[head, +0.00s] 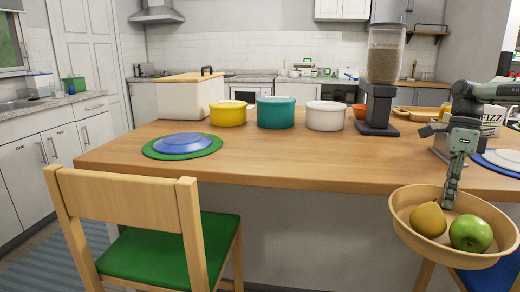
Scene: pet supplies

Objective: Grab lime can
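A pale can-like item (491,122) with dark lettering ending in "IZZ" stands on the table at the right edge, partly hidden behind my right arm. I cannot tell for sure that it is the lime can. My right gripper (449,200) points down with its fingers close together at the far wall of a tan bowl (440,253). The bowl hangs in front of the table edge and seems held by its rim. It holds a yellow-brown pear (428,219) and a green apple (470,233). My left gripper is not in view.
The wooden table (300,163) carries a yellow pot (228,115), a teal pot (276,113), a white pot (324,117), a tall food dispenser (382,90) and a blue plate (183,142). A green-seated chair (165,258) stands in front. The table's front middle is clear.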

